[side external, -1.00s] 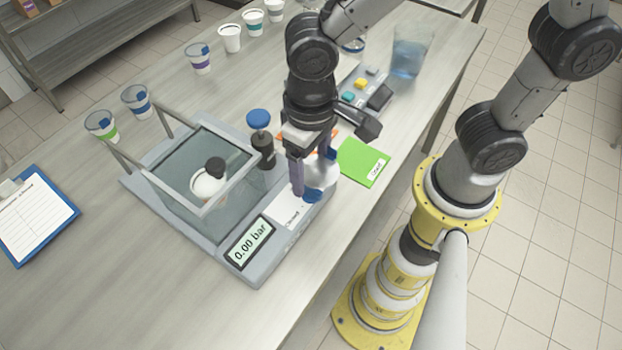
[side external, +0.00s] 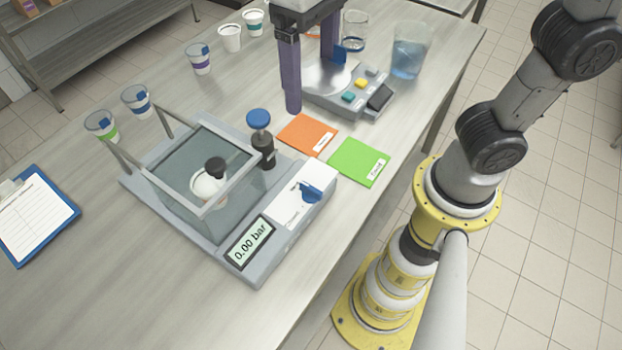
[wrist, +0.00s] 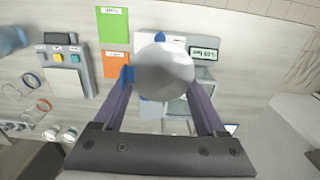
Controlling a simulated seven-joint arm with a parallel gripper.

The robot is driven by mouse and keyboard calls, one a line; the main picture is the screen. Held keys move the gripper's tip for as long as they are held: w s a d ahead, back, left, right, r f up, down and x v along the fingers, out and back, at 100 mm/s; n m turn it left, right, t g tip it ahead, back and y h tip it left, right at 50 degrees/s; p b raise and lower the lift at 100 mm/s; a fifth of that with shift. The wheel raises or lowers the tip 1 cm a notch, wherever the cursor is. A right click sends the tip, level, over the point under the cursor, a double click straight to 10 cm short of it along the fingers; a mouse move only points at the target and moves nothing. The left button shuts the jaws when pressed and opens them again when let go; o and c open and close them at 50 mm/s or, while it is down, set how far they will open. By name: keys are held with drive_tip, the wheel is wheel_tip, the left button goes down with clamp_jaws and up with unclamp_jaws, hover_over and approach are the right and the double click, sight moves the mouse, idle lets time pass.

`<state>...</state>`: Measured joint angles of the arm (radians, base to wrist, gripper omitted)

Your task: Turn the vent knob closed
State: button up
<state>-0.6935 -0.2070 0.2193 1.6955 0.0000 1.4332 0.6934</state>
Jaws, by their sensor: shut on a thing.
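The blue vent knob (side external: 311,191) sits on the white labelled panel (side external: 322,180) at the right end of the grey chamber machine. It is uncovered, and its pointer lies at a slant; I cannot read its setting for sure. My gripper (side external: 312,82) is raised above the table, behind and above the knob and apart from it. In the wrist view its fingers (wrist: 165,92) are shut on a round grey-white thing (wrist: 165,70), which hides part of the panel. The knob shows just past it in the wrist view (wrist: 160,38).
The clear chamber (side external: 205,175) holds a white cup with a black top. The display (side external: 250,245) reads 0.00 bar. A blue-topped black plunger (side external: 259,120) stands behind the panel. Orange (side external: 307,134) and green (side external: 359,161) cards lie nearby. A button device (side external: 360,95) and a beaker (side external: 409,50) stand behind.

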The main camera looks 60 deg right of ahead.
drive_tip(key=w+d+f+n+t, duration=0.1)
drive_tip(key=w+d+n+t, duration=0.1)
drive_tip(key=w, duration=0.9)
drive_tip(key=w+d+f+n+t+y, duration=0.1)
drive_tip(key=w+d+n+t, duration=0.1)
drive_tip(key=w, duration=0.9)
drive_tip(key=shift+w+d+f+n+t, duration=0.2)
drive_tip(key=shift+d+n+t, duration=0.2)
drive_tip(key=shift+d+t, duration=0.6)
drive_tip(key=shift+a, duration=0.2)
